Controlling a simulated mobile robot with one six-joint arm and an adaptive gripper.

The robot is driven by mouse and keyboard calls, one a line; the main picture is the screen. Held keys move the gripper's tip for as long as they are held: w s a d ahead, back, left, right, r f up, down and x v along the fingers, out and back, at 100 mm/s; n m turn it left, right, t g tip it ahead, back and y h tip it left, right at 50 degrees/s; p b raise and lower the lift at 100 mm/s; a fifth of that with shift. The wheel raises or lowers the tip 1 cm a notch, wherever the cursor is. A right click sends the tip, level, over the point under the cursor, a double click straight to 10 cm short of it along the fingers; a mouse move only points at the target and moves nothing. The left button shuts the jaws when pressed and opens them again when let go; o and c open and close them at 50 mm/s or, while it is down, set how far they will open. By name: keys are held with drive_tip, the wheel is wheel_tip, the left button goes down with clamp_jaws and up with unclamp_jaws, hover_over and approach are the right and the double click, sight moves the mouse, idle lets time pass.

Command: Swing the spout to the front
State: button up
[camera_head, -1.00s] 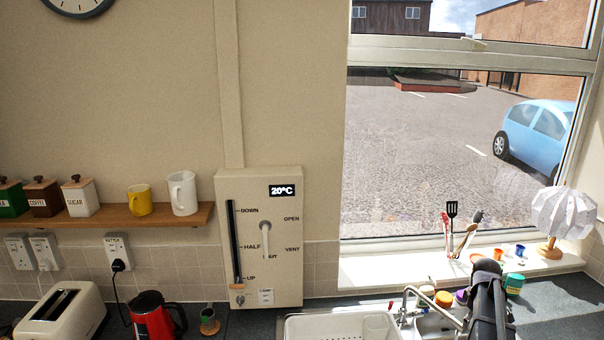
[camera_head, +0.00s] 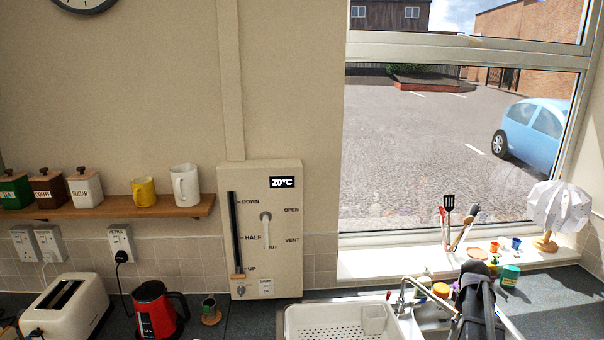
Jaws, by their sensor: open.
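The chrome tap's spout (camera_head: 430,290) rises beside the sink at the bottom right of the head view. It arches over and slopes down to the right and toward me, over the sink (camera_head: 428,312). My gripper (camera_head: 477,270) is a dark shape just to the right of the spout's lower end. It is open, but its separate fingers are hard to make out. It overlaps the sink's right part in the picture. Whether it touches the spout cannot be told. The spout's tip is partly lost against my dark arm.
A white drainer (camera_head: 338,318) stands left of the tap. Small coloured pots, including a green one (camera_head: 510,275), stand behind and right of my gripper. A utensil holder and a white lamp (camera_head: 560,208) stand on the sill. A red kettle (camera_head: 155,310) is farther left.

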drive_tip(key=s+a+f+m+b, duration=0.1)
drive_tip(key=s+a+f+b, duration=0.1)
drive_tip(key=a, duration=0.4)
drive_tip(key=s+a+f+b, duration=0.1)
drive_tip(key=a+f+b, duration=0.3)
drive_tip(key=a, duration=0.2)
drive_tip(key=s+a+f+m+b, duration=0.1)
drive_tip(key=s+a+f+b, duration=0.1)
drive_tip(key=a+f+b, duration=0.1)
drive_tip(key=shift+s+a+f+m, duration=0.15)
drive_tip(key=shift+a+f, duration=0.1)
drive_tip(key=shift+a, duration=0.45)
drive_tip(key=shift+s+a+f+m, duration=0.15)
drive_tip(key=shift+a+f, duration=0.05)
drive_tip(key=shift+a, duration=0.5)
drive_tip(key=s+a+f+m+b, duration=0.1)
drive_tip(key=s+a+f+b, duration=0.2)
drive_tip(key=a, duration=0.3)
drive_tip(key=s+a+f+m+b, duration=0.1)
drive_tip(key=s+a+f+b, duration=0.3)
drive_tip(key=a, duration=0.2)
drive_tip(key=shift+s+a+m+b, duration=0.2)
drive_tip(key=shift+s+m+b, duration=0.1)
drive_tip(key=shift+s+b, duration=0.1)
